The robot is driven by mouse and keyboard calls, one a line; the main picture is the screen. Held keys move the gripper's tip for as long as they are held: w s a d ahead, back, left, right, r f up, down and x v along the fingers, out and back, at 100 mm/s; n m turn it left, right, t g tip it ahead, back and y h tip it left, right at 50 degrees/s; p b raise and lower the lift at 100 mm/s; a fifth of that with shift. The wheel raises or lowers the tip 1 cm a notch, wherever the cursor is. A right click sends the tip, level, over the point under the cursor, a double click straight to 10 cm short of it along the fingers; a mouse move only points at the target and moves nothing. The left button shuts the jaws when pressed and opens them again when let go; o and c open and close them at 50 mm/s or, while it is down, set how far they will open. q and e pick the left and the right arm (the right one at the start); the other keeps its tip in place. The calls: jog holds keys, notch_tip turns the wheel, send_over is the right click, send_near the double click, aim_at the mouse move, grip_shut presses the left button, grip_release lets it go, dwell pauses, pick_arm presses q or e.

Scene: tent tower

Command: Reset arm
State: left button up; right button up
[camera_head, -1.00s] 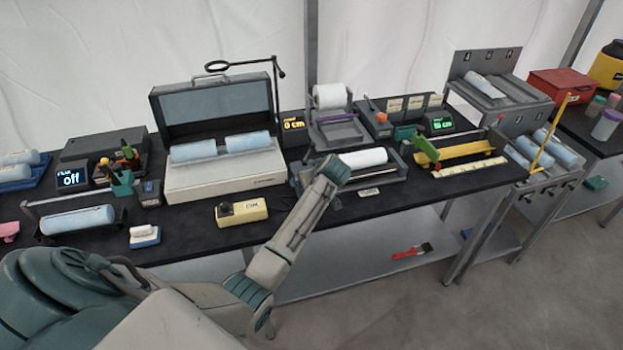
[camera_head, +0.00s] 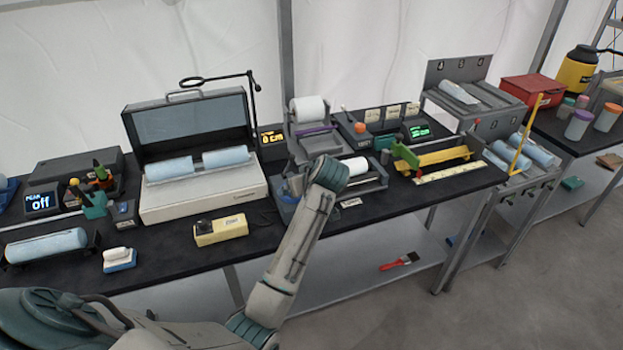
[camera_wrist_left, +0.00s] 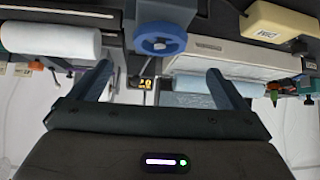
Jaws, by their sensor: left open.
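My left arm (camera_head: 290,250) comes in from the lower left in the head view. Its wrist is in front of the roll machine on the bench, and the gripper itself is hidden behind it. In the left wrist view my left gripper (camera_wrist_left: 158,72) has its two fingers wide apart, with nothing held between them. A blue knob (camera_wrist_left: 160,38) shows beyond the fingers, with a white roll (camera_wrist_left: 50,40) at left. My right gripper is not in view.
The black bench (camera_head: 180,242) is crowded: an open grey case (camera_head: 205,195) with blue rolls, a cream box (camera_head: 221,229), a yellow trough (camera_head: 440,157), and a ruler strip (camera_head: 450,172). A red-handled brush (camera_head: 398,262) lies on the shelf below. Floor at the lower right is clear.

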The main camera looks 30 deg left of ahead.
pick_arm(q)
jog(key=s+d+f+m+h, duration=0.3)
jog(key=s+f, duration=0.4)
jog(key=s, duration=0.6)
jog(key=s+d+f+m+h, duration=0.1)
jog(key=s+d+f+m, duration=0.35)
jog(key=s, duration=0.85)
jog(key=s+d+m+g+h, duration=0.1)
jog(key=s+m, duration=0.1)
jog(key=s, duration=0.4)
jog(key=s+d+m+h, duration=0.1)
jog(key=s+m+h, duration=0.15)
jog(key=s, duration=0.35)
jog(key=a+f+g+b, duration=0.2)
jog(key=a+f+b, duration=0.1)
jog(key=f, duration=3.4)
jog(key=s+a+f+b, duration=0.1)
jog(key=s+f+b, duration=0.1)
jog(key=s+f, duration=1.6)
jog(key=shift+s+f+g+y+b, duration=0.4)
jog(key=shift+f+y, duration=0.05)
jog(key=shift+f, duration=0.25)
